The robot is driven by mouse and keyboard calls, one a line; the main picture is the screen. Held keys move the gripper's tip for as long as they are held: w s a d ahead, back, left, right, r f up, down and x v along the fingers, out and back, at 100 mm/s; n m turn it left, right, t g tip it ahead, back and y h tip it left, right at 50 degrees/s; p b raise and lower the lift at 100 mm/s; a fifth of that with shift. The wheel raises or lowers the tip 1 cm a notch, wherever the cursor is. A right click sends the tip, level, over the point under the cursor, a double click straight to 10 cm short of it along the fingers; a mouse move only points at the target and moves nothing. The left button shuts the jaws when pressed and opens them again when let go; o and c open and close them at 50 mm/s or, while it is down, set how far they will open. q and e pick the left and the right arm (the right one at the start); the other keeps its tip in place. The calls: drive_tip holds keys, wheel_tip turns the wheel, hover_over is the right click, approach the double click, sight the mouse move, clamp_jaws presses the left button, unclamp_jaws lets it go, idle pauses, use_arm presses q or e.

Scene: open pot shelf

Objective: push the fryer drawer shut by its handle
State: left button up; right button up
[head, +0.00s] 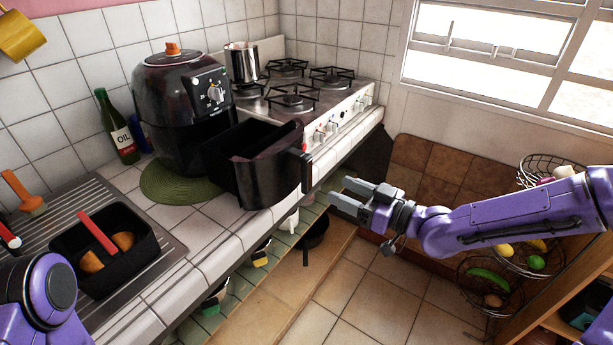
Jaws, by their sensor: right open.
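The black air fryer (180,105) stands on a green round mat (165,188) on the tiled counter. Its drawer (250,178) is pulled out and juts over the counter's front edge. The drawer handle (307,169) is the dark upright piece at the drawer's front, at the right. My right gripper (338,193) is open and empty, a little right of and below the handle in the picture, apart from it, with its fingers toward the handle. My left arm shows at the lower left, but its gripper is out of view.
A stove (320,118) with a metal pot (242,62) is behind the fryer. An oil bottle (118,130) stands left of it. A black tray (105,250) with food sits on the drainboard at front left. Wire baskets (490,290) of produce are at right. The floor between is open.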

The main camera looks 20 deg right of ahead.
sight(310, 173)
drive_tip(key=shift+n, duration=0.3)
drive_tip(key=x, duration=0.7)
drive_tip(key=r+x, duration=0.1)
drive_tip(key=x, duration=0.2)
drive_tip(key=shift+w+a+p, duration=0.15)
drive_tip(key=shift+a+p, duration=0.05)
drive_tip(key=shift+p, duration=0.15)
clamp_jaws()
